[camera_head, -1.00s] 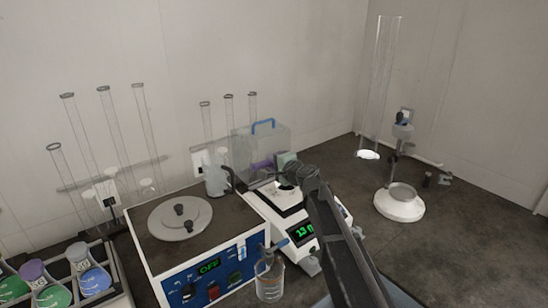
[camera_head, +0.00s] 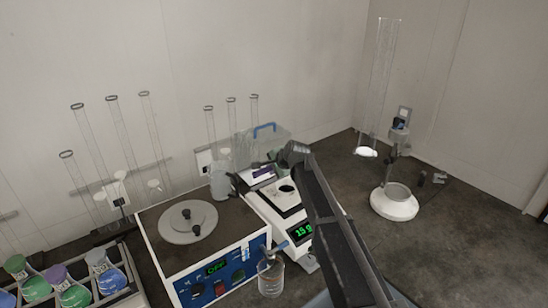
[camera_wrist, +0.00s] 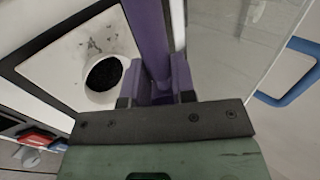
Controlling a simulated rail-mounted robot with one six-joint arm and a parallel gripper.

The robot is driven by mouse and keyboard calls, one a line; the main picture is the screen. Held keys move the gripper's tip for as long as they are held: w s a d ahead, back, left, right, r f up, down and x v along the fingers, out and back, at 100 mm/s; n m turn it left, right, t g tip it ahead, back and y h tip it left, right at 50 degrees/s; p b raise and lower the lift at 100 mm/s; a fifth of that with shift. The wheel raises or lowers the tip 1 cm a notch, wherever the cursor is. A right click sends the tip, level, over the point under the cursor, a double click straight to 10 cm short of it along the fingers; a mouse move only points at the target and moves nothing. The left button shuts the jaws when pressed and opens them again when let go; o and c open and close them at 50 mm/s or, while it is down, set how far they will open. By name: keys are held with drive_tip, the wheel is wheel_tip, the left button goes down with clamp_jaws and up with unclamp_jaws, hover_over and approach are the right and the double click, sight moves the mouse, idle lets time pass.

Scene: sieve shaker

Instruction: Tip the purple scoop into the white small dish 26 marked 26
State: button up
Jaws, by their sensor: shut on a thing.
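My gripper (camera_wrist: 157,98) is shut on the purple scoop (camera_wrist: 150,45), whose handle runs up the wrist view from the jaws; its far end is out of that view. A bit of purple also shows beside my gripper in the head view (camera_head: 262,173). A white small dish (camera_wrist: 94,98) with black grains in it is left of the scoop in the wrist view, on the pan of the white balance (camera_head: 300,215). Dark specks lie around it. No 26 is readable. The green display (camera_head: 300,231) seems to read 15 g.
A clear box with a blue handle (camera_head: 265,127) is behind the balance. The sieve shaker (camera_head: 186,222) is to its left, with a glass beaker (camera_head: 271,276) in front. Flasks (camera_head: 68,287) are at lower left. A white-based stand (camera_head: 394,203) is at right.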

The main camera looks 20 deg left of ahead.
drive_tip(key=g+h+p, duration=0.1)
drive_tip(key=w+a+r+g+h+p, duration=0.1)
drive_tip(key=h+p, duration=0.1)
drive_tip(key=shift+r, duration=0.1)
drive_tip(key=shift+s+g+h+p, duration=0.1)
drive_tip(key=shift+g+h+p, duration=0.6)
drive_tip(key=shift+h, duration=0.4)
drive_tip(key=shift+s+d+r+g+h+p, duration=0.15)
drive_tip(key=shift+r+g+h+p, duration=0.35)
drive_tip(key=shift+r+h+p, duration=0.35)
drive_tip(key=shift+d, duration=0.1)
drive_tip(key=shift+s+h, duration=0.1)
drive_tip(key=shift+h, duration=0.25)
